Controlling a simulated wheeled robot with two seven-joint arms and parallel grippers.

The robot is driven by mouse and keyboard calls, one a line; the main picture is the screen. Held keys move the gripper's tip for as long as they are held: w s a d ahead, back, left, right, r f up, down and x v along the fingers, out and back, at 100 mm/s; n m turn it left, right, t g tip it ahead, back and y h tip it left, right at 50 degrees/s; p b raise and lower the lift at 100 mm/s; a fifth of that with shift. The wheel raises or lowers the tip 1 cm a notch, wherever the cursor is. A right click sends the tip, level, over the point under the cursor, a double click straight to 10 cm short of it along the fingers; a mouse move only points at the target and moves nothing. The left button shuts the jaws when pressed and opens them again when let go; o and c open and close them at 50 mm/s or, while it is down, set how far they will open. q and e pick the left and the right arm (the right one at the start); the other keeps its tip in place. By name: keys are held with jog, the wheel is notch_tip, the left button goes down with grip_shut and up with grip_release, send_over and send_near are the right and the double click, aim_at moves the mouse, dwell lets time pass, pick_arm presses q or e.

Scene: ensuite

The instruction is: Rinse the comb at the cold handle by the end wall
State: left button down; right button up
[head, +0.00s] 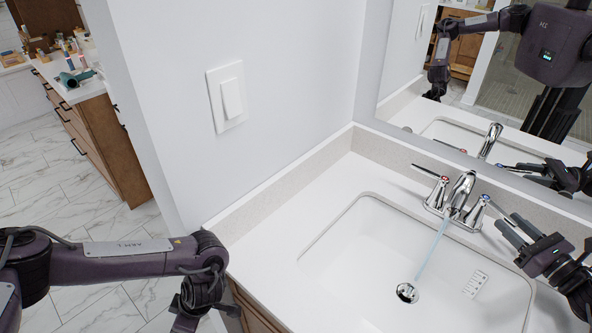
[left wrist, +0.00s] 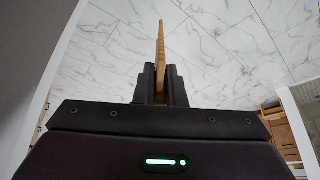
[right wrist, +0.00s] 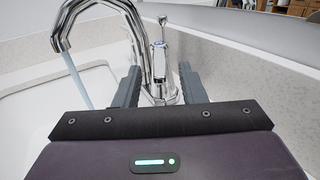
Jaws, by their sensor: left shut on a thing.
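The tan comb (left wrist: 162,48) shows in the left wrist view, shut between the fingers of my left gripper (left wrist: 160,84), above the marble floor. In the head view my left gripper (head: 203,300) hangs beside the counter's left end; the comb is hidden there. My right gripper (head: 508,226) is open at the faucet. Its fingers stand either side of the blue-marked handle (right wrist: 160,60), with no clear contact. Water (head: 432,248) runs from the spout (head: 461,190) into the basin (head: 350,255). The red-marked handle (head: 437,184) is nearer the switch wall.
The white counter (head: 265,262) has a raised backsplash (head: 285,195) along the wall with a light switch (head: 229,96). A mirror (head: 440,85) stands behind the faucet. A drain (head: 407,292) is in the basin. A wooden cabinet (head: 110,140) with a teal hair dryer (head: 75,78) is at far left.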

aim_at(489, 204)
jog(key=shift+b+x, duration=0.65)
jog(key=shift+x, duration=1.4)
jog(key=shift+c, duration=0.3)
grip_shut()
